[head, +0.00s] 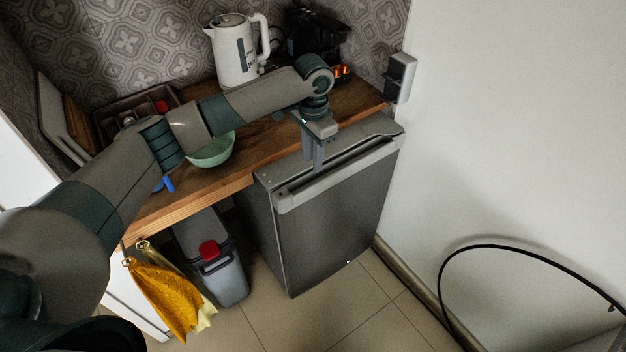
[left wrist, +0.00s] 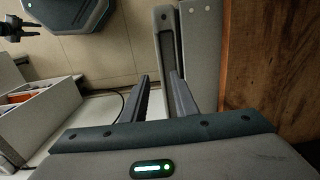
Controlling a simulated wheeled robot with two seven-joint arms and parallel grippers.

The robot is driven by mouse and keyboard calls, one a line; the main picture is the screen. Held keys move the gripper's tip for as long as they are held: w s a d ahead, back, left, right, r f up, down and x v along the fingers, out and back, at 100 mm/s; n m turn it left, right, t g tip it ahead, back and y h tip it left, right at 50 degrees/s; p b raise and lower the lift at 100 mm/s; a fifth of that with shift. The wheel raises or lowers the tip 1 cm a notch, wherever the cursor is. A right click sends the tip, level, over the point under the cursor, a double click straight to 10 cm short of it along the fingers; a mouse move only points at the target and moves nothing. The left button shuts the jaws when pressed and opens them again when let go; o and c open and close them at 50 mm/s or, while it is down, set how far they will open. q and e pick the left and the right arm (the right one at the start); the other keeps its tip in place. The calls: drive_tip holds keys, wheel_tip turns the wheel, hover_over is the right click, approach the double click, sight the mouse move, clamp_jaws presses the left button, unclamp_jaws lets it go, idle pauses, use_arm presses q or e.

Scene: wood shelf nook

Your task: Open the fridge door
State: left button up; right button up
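The grey fridge (head: 335,222) stands under the wooden counter, and its door is shut. A long light-grey handle (head: 340,177) runs along the door's top front edge. My left gripper (head: 313,168) points down at the handle, left of its middle. In the left wrist view my left gripper (left wrist: 160,92) has its two fingers apart. The handle (left wrist: 170,55), with its dark slot, lies beyond the right finger. I cannot tell whether that finger is in the slot or touches. A small dark shape at that view's upper left seems to be my right gripper, too small to read.
The counter (head: 255,150) holds a white kettle (head: 237,50), a green bowl (head: 212,151) and a dark coffee machine (head: 315,35). A grey bin (head: 222,275) and a yellow cloth (head: 165,296) are left of the fridge. A white wall is close right. Floor in front is clear.

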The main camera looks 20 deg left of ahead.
sight(313, 185)
use_arm(q)
wheel_tip(313, 185, down, 11)
drive_tip(key=shift+r+p, duration=0.15)
drive_tip(key=shift+p, duration=1)
drive_tip(key=shift+c, duration=0.4)
clamp_jaws()
drive_tip(key=shift+r, duration=0.1)
